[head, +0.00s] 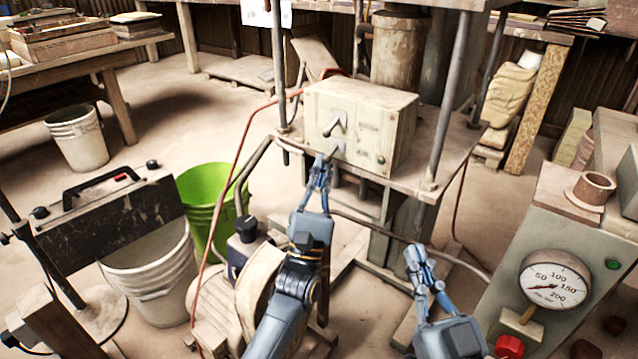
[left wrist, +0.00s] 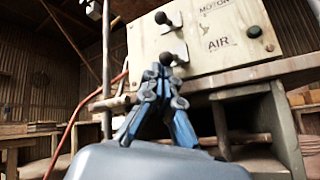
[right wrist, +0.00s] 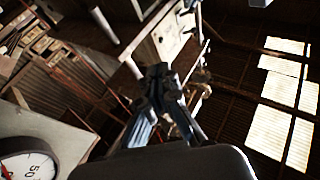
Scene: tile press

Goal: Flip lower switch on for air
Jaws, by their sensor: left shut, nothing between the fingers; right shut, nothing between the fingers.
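The control box (head: 352,124) is a cream panel on the press shelf, and it also shows in the left wrist view (left wrist: 205,35). Its upper switch (left wrist: 162,18) is beside the word MOTOR. Its lower switch (left wrist: 167,58), with a dark ball knob, is beside the word AIR. My left gripper (head: 322,162) is shut and empty, with its tips at or just in front of the lower switch; I cannot tell if they touch. The tips partly overlap that switch in the left wrist view (left wrist: 160,72). My right gripper (head: 415,255) is shut and empty, low and right, away from the box.
A grey panel with a pressure gauge (head: 555,287) and a red button (head: 509,347) stands at the right. The press shelf edge (head: 400,188) lies just below the box. Upright posts (head: 453,95) flank it. A green bucket (head: 205,190) stands on the floor at left.

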